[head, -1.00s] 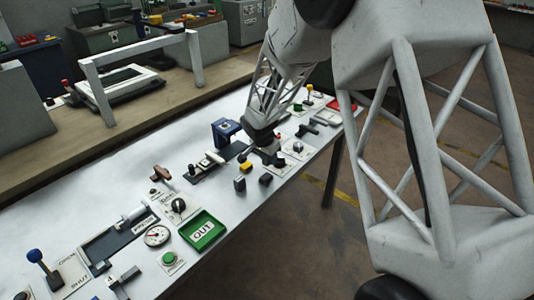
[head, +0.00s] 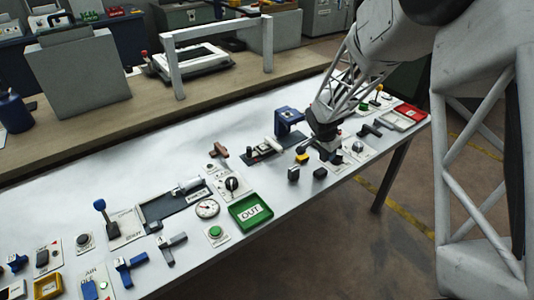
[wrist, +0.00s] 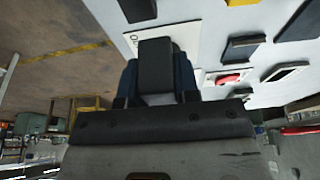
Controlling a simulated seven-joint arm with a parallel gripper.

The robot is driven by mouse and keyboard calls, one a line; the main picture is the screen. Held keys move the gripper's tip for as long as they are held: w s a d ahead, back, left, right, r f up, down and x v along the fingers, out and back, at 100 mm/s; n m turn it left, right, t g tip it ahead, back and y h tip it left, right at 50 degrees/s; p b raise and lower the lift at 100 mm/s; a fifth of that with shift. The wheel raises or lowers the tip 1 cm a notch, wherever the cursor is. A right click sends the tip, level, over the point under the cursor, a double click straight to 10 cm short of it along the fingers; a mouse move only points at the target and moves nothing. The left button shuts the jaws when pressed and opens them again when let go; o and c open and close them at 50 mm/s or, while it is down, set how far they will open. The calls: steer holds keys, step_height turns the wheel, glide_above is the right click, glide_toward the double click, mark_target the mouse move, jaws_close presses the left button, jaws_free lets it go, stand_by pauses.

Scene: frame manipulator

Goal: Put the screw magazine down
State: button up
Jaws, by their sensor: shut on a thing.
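My gripper (wrist: 157,85) is shut on a dark grey block, which I take to be the screw magazine (wrist: 155,65); it stands out between the two dark blue fingers in the wrist view. A pale labelled plate lies behind the block, over the white table. In the head view my gripper (head: 328,148) is low over the right part of the white table (head: 100,180). There the held block is hard to pick out against the dark fingers. I cannot tell whether it touches the table.
Two small black blocks (head: 293,173) (head: 320,173) and a yellow-topped block (head: 302,154) stand close to my gripper. A blue press-like fixture (head: 289,121) is behind them. A green OUT tray (head: 250,212) is front left; a red tray (head: 410,112) is far right.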

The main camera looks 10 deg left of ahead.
steer(key=s+a+n, duration=0.1)
steer(key=s+a, duration=0.1)
steer(key=s, duration=0.2)
steer(key=s+a+n, duration=0.2)
steer(key=s+a, duration=0.1)
steer(key=s, duration=0.2)
steer(key=s+a+n+y, duration=0.1)
steer(key=s+a, duration=0.1)
steer(key=s, duration=0.3)
steer(key=shift+a+r+n+t, duration=0.2)
steer(key=shift+r+n+t, duration=0.1)
steer(key=shift+n, duration=0.1)
steer(key=s+a+n+y, duration=0.1)
steer(key=s+a+n, duration=0.2)
steer(key=s, duration=1)
steer(key=shift+f+n, duration=0.4)
steer(key=shift+n, duration=0.2)
steer(key=shift+w, duration=0.15)
glide_above(276, 187)
steer(key=shift+s+f, duration=0.4)
steer(key=shift+f, duration=0.35)
steer(key=shift+s+x, duration=0.2)
steer(key=shift+x, duration=0.65)
steer(key=shift+s+x, duration=0.2)
steer(key=shift+x, duration=0.7)
steer(key=shift+f, duration=0.25)
